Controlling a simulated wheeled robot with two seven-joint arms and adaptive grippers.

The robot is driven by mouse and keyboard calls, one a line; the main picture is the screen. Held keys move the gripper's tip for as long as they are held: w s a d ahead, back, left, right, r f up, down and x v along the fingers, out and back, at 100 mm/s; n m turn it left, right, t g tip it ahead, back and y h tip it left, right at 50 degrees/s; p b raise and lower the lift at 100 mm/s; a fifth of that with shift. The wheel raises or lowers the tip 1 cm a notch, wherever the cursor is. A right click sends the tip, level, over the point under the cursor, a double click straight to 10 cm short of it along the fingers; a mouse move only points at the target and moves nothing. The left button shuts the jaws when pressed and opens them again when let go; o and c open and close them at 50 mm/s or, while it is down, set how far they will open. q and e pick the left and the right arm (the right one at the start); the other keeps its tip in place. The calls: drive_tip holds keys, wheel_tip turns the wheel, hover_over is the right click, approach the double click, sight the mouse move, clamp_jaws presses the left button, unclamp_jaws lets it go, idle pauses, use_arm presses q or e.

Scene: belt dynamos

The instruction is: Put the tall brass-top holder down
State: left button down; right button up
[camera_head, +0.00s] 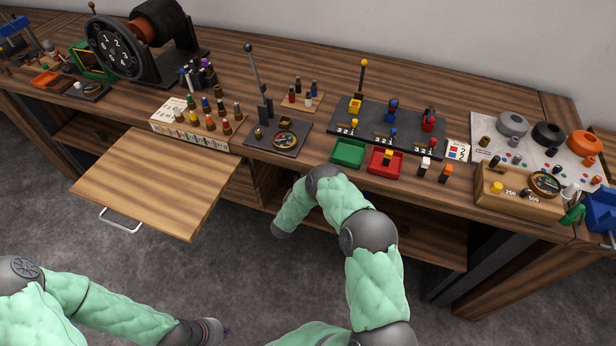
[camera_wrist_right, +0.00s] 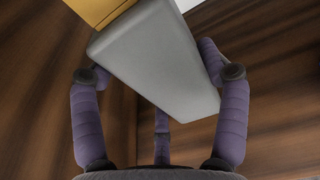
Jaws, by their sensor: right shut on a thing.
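The tall brass-top holder (camera_wrist_right: 158,55) fills the middle of the right wrist view as a pale grey, tilted block with a brass-yellow top (camera_wrist_right: 97,10) at the upper left. My right gripper (camera_wrist_right: 160,82) is shut on it, with purple fingers on both sides of the grey body. In the head view my right arm bends down at the front of the bench, and its gripper and the holder are hidden. My left gripper (camera_head: 222,331) shows only partly at the lower edge of the head view, low over the floor and away from the bench; its jaws are unclear.
Dark wood surfaces (camera_wrist_right: 40,90) surround the holder in the right wrist view. The bench top carries a green tray (camera_head: 348,152), a red tray (camera_head: 385,162), a black lever stand (camera_head: 277,138) and several small pegs. A pulled-out wooden board (camera_head: 155,185) at left is bare.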

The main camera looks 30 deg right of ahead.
drive_tip(key=shift+f+b, duration=0.35)
drive_tip(key=shift+f, duration=0.4)
drive_tip(key=shift+f+b, duration=1.1)
drive_tip(key=shift+f, duration=1.3)
drive_tip(key=shift+f+b, duration=0.5)
drive_tip(key=o, duration=1.5)
drive_tip(key=shift+o, duration=0.3)
drive_tip(key=shift+s+f, duration=0.1)
drive_tip(key=shift+a, duration=0.1)
drive_tip(key=v, duration=1.2)
